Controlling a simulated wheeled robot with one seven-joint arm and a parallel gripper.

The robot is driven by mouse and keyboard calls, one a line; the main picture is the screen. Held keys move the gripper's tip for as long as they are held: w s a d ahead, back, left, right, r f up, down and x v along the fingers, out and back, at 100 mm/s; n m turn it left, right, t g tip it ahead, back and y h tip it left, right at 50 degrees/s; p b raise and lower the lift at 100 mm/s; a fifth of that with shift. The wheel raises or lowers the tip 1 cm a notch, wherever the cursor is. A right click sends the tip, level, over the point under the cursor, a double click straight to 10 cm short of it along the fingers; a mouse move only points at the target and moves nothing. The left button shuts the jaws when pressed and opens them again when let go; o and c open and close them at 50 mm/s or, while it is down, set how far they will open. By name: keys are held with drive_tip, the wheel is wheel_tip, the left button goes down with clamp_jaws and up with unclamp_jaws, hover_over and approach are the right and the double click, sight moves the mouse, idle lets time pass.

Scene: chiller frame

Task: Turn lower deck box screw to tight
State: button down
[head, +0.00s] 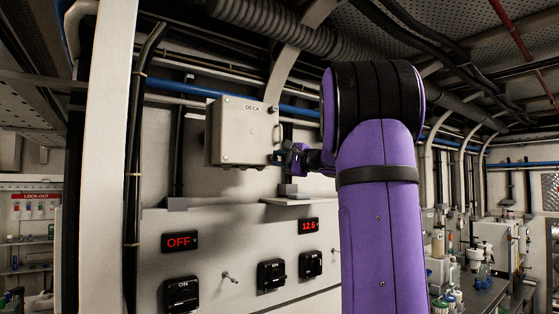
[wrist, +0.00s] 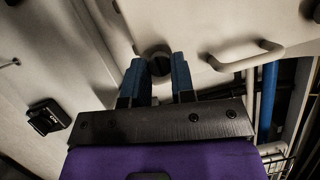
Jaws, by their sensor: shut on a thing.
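The deck box (head: 238,130) is a pale grey box on the wall, marked DECK, and its lid looks closed. One dark screw (head: 270,110) shows at its upper right corner. My gripper (head: 280,156) is at the box's lower right corner, in front of the wall. In the wrist view, my gripper's two blue fingers (wrist: 158,75) stand on either side of the dark round head of the lower screw (wrist: 158,60) and are shut on it. The fingers hide part of the screw, and I cannot tell how far it is turned. The box's pale handle (wrist: 245,60) is right of the fingers.
A small shelf (head: 290,200) juts out below my gripper. Displays reading OFF (head: 181,242) and 12.6 (head: 308,226) sit above black rotary switches (head: 182,296). A blue pipe (head: 180,88) runs behind the box. A white post (head: 105,150) stands left.

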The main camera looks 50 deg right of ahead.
drive_tip(key=c, duration=1)
unclamp_jaws()
drive_tip(key=shift+o, duration=0.2)
drive_tip(key=s+d+f, duration=0.1)
drive_tip(key=s, duration=0.9)
drive_tip(key=shift+s+d, duration=0.3)
drive_tip(key=shift+d, duration=0.05)
